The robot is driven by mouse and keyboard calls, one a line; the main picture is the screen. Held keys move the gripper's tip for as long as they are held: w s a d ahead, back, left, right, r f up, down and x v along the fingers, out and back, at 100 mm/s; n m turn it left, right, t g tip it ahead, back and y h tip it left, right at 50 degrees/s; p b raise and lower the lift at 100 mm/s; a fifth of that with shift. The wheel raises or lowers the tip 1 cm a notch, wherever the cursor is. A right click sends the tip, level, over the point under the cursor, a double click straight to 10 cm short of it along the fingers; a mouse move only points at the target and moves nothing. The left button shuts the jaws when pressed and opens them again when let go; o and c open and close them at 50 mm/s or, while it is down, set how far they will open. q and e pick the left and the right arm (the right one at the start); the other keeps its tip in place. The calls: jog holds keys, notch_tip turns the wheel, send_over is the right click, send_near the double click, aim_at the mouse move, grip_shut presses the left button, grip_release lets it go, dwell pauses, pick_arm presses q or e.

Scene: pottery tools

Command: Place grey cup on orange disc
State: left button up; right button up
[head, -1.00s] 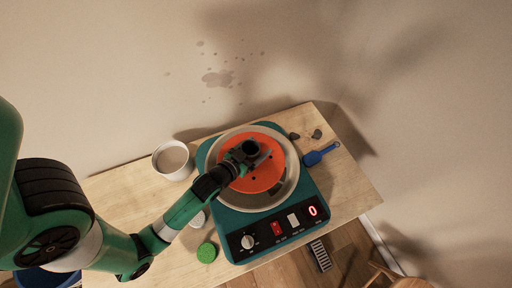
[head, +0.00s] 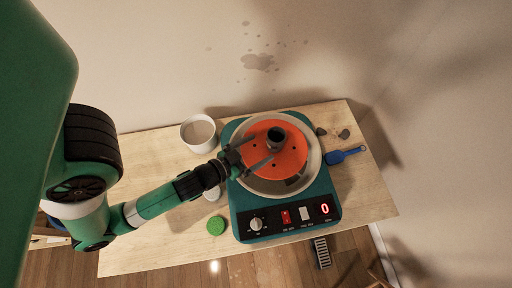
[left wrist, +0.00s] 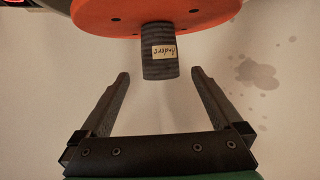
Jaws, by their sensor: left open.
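The grey cup (head: 275,138) stands upright on the orange disc (head: 262,165), near its middle. In the left wrist view the cup (left wrist: 160,62) is dark grey with a handwritten paper label, and it touches the disc (left wrist: 98,16). My left gripper (head: 256,157) is open and empty, just to the left of the cup. In the left wrist view its two fingers (left wrist: 160,74) are spread wide, with the cup ahead of the gap and clear of both. My right gripper is in neither view.
The disc sits in the pale basin of a teal pottery wheel (head: 240,222) with a front control panel. A white container (head: 197,132) stands to the left and a green round sponge (head: 216,225) lies in front. A blue tool (head: 345,155) lies right.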

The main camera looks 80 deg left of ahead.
pick_arm(q)
jog(key=shift+s+r, duration=0.1)
jog(key=shift+s, duration=0.05)
jog(key=w+d+r+m+t+h, duration=0.1)
jog(key=w+d+r+t, duration=0.15)
jog(key=w+r, duration=0.5)
jog(key=w+d+r+t, duration=0.1)
jog(key=w+r+t, duration=0.3)
jog(key=r, duration=0.7)
jog(key=w+d+r+m+t+h, duration=0.1)
jog(key=w+r+t, duration=0.1)
jog(key=w+r, duration=0.7)
jog(key=s+d+r+m+t+h, duration=0.1)
jog(key=s+d+r+t+h, duration=0.1)
jog(key=r, duration=0.7)
jog(key=s+d+r+m+t+h, duration=0.2)
jog(key=d+r, duration=0.2)
jog(key=r, duration=0.6)
jog(key=s+d+r+m+t+h, duration=0.1)
jog(key=d+r, duration=0.3)
jog(key=r, duration=0.6)
jog(key=shift+s+m+t+h, duration=0.4)
jog(key=shift+t+h, duration=0.45)
jog(key=shift+h, duration=0.05)
jog(key=shift+d+r, duration=0.1)
jog(key=shift+r, duration=0.1)
